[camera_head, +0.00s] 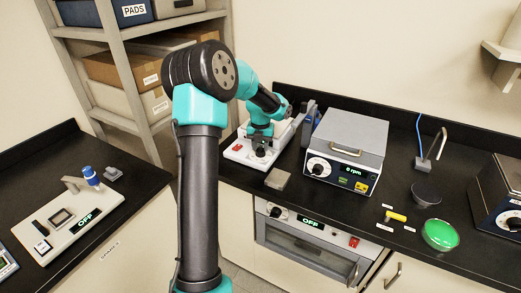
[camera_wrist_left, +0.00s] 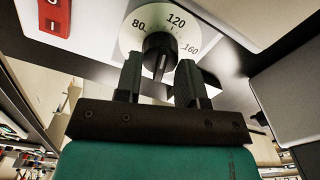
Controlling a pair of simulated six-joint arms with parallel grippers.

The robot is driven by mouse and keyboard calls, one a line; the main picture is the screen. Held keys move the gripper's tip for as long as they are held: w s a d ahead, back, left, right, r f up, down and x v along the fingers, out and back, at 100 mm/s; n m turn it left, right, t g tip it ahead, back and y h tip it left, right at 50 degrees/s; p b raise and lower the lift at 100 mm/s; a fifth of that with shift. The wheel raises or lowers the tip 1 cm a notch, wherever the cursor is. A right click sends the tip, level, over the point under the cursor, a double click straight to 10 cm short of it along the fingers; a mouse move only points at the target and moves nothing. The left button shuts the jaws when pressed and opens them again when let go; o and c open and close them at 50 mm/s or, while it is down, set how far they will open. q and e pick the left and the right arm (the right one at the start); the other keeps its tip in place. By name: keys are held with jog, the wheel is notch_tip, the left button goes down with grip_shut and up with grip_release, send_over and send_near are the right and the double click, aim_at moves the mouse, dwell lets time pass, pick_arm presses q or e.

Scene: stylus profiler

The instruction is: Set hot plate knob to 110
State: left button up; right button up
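The white hot plate (camera_head: 236,153) stands on the black bench at the back, with a red switch (camera_head: 238,148) on its front. Its black knob (camera_wrist_left: 158,52) sits on a pale dial (camera_wrist_left: 131,32) marked 80, 120 and 160 in the left wrist view. My left gripper (camera_wrist_left: 160,75) has its two fingers on either side of the knob, with the fingertips close to it. I cannot tell whether the fingers touch the knob. Its exact setting is not readable. In the head view my left gripper (camera_head: 261,142) is small and partly hidden at the hot plate's front.
A stirrer reading 0 rpm (camera_head: 345,145) stands just right of the hot plate. A small grey block (camera_head: 277,179) lies in front of it. A shelf (camera_head: 125,70) rises on the left. A green dish (camera_head: 440,234) and a yellow item (camera_head: 396,216) lie on the right.

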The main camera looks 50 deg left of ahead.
pick_arm(q)
jog(key=shift+r, duration=3.95)
jog(key=shift+r, duration=0.1)
notch_tip(320, 180, up, 17)
send_over(261, 147)
jog(key=shift+s+r, duration=0.15)
jog(key=shift+d, duration=0.1)
